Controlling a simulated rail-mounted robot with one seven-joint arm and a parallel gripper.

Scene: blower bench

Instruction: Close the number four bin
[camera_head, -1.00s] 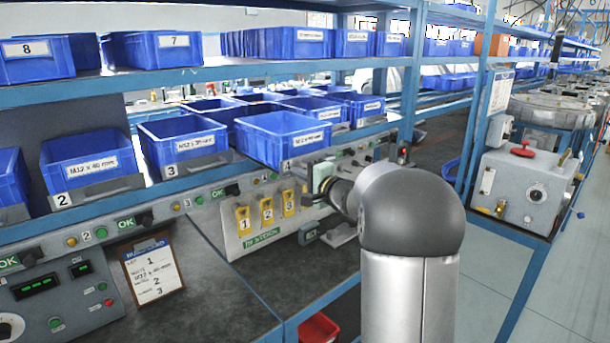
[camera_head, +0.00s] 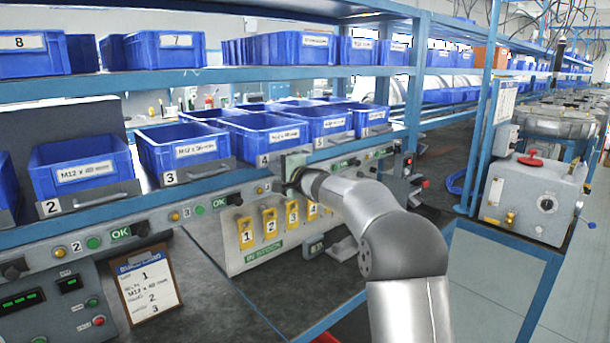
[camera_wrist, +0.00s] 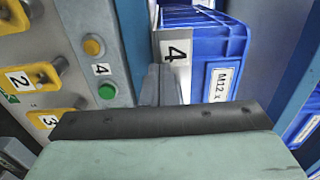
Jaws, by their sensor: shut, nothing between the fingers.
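The number four bin (camera_head: 260,134) is a blue tray on the middle shelf with a grey front plate marked 4. Its front stands about in line with the bins beside it. In the wrist view the bin (camera_wrist: 203,52) shows close up, with its 4 plate turned sideways. My gripper (camera_head: 288,180) is at the front of this bin, at its lower right in the head view. In the wrist view my shut gripper (camera_wrist: 160,85) points at the grey front plate, with nothing held. I cannot tell whether the fingertips touch the plate.
The number three bin (camera_head: 183,150) is to the left and the number five bin (camera_head: 322,122) to the right. Below run a rail with buttons (camera_head: 185,212) and several yellow numbered tags (camera_head: 245,232). A clipboard (camera_head: 147,284) stands on the bench. A blue post (camera_head: 416,85) rises at the right.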

